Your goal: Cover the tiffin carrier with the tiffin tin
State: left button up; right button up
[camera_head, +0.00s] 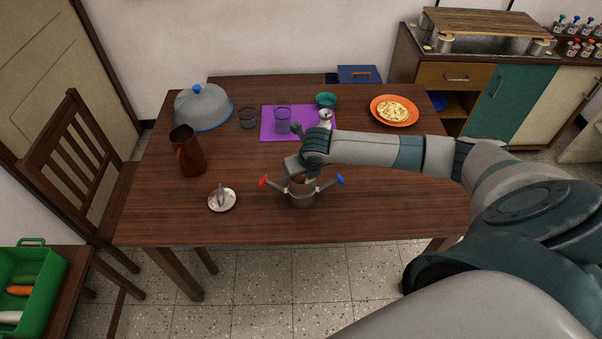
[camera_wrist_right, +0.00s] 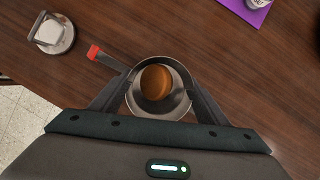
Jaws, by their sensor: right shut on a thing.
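The tiffin carrier (camera_head: 301,200) is a small steel vessel near the table's front middle, its red clip (camera_head: 263,181) and blue clip (camera_head: 340,179) spread outward. My right gripper (camera_head: 300,183) points down over it. In the right wrist view the fingers are shut on opposite sides of a round steel tin (camera_wrist_right: 178,108), which I take as the tiffin tin. A round brown item (camera_wrist_right: 156,83) shows inside it. I cannot tell how far the tin sits in the carrier. The blue clip is hidden in the wrist view. My left gripper is not in view.
A round handled lid (camera_head: 222,203) lies to the left. A copper jug (camera_head: 187,152), a domed cover (camera_head: 202,107), clear glasses (camera_head: 283,119) on a purple mat (camera_head: 268,132), a teal bowl (camera_head: 326,100) and an orange plate (camera_head: 411,119) stand farther back. The table's front right is clear.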

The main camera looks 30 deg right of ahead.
jog(key=shift+f+b, duration=0.35)
jog(key=shift+f, duration=0.55)
dwell(0.4)
jog(key=o, duration=1.3)
jog(key=b+v, duration=0.3)
jog(key=v, duration=1.4)
jog(key=shift+r, duration=0.2)
